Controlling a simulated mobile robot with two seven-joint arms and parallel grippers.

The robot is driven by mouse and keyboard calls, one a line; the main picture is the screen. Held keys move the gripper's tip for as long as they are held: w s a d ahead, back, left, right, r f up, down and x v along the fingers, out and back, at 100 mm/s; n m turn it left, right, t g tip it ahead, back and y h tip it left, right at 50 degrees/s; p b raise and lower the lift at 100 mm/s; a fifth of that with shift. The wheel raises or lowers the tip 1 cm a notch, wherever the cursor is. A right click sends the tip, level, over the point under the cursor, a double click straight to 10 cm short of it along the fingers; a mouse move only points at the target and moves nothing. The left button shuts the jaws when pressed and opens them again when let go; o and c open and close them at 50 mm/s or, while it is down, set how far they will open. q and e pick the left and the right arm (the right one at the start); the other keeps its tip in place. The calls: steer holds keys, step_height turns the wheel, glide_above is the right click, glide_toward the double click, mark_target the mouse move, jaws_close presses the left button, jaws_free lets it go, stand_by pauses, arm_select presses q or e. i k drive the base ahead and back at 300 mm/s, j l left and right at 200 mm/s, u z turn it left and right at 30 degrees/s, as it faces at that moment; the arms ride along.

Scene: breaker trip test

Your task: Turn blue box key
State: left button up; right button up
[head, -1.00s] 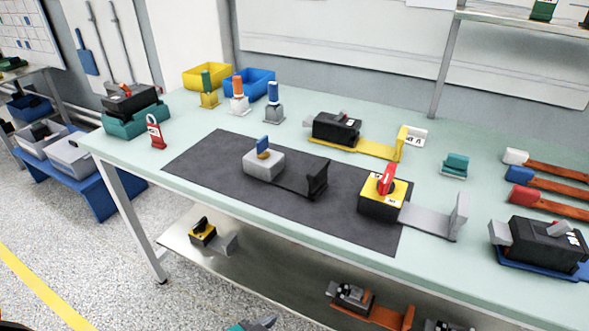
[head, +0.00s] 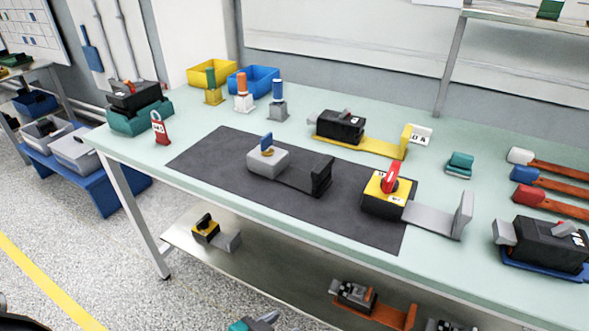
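A small grey box (head: 268,163) stands on the dark mat, left of the mat's middle. A blue key (head: 266,142) stands upright in a brass-coloured lock on its top. A dark bracket (head: 312,180) extends from the box to the right. Another box with a yellow top (head: 377,203) and a red handle (head: 390,178) stands at the mat's right end, with a grey bracket (head: 438,218) beside it. Neither of my grippers can be made out in the head view.
The dark mat (head: 215,160) lies on the pale green table (head: 300,122). A red padlock (head: 160,128), a black breaker on a yellow base (head: 340,126) and another on a blue base (head: 540,246) stand around it. Yellow (head: 205,75) and blue (head: 253,82) bins are at the back.

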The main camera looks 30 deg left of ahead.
mark_target(266, 142)
steer(key=i+j, duration=0.1)
steer(key=j, duration=0.25)
steer(key=i+j, duration=0.15)
steer(key=j, duration=0.25)
steer(key=i+j, duration=0.1)
steer(key=j, duration=0.25)
steer(key=i+j, duration=0.1)
steer(key=j, duration=0.3)
